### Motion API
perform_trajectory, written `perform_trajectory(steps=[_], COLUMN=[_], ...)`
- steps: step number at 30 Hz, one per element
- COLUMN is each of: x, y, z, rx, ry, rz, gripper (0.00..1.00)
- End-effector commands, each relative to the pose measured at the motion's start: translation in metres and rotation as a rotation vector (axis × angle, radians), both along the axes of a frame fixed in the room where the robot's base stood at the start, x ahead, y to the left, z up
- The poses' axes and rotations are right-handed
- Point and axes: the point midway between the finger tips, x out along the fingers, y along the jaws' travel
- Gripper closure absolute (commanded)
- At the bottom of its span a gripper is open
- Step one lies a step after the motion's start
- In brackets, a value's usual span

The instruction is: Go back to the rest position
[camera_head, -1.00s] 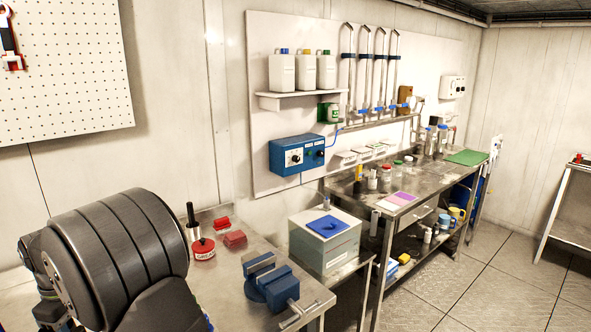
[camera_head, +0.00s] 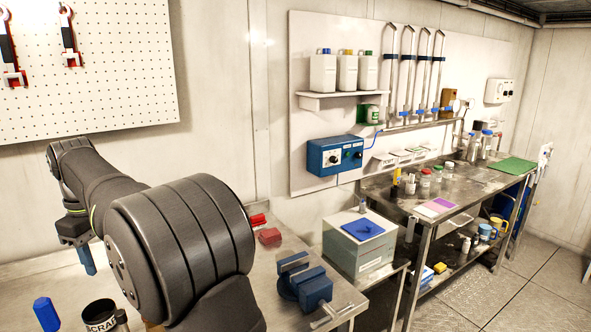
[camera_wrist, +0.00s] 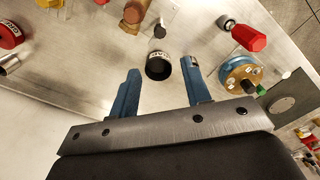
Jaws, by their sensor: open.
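My gripper (camera_head: 86,262) hangs at the far left of the head view, with its blue fingers pointing down above the metal bench. In the wrist view my gripper (camera_wrist: 162,75) has its two blue fingers wide apart, with nothing held between them. A small black cup with a white label (camera_wrist: 158,66) stands on the bench below, showing between the fingertips. My dark arm fills the left and lower middle of the head view and hides part of the bench.
A blue vise (camera_head: 305,286) and a red block (camera_head: 269,237) are on the near bench. A labelled black cup (camera_head: 99,312) and a blue object (camera_head: 45,314) are at the lower left. A blue-and-brass round part (camera_wrist: 240,76) and a red-headed part (camera_wrist: 248,38) lie right of the fingers.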

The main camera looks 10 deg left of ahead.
Motion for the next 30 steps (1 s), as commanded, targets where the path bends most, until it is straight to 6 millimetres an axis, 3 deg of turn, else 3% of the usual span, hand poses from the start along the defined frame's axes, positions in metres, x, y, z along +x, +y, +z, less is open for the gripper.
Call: perform_trajectory(steps=[2, 3, 27, 30], x=[0.0, 0.0, 0.0, 0.0], y=[0.001, 0.0, -0.001, 0.0], z=[0.017, 0.014, -0.152, -0.157], rx=[0.003, -0.002, -0.004, 0.001], ry=[-0.002, 0.001, 0.002, 0.0], rz=[0.0, 0.0, 0.0, -0.047], gripper=[0.56, 0.56, 0.56, 0.56])
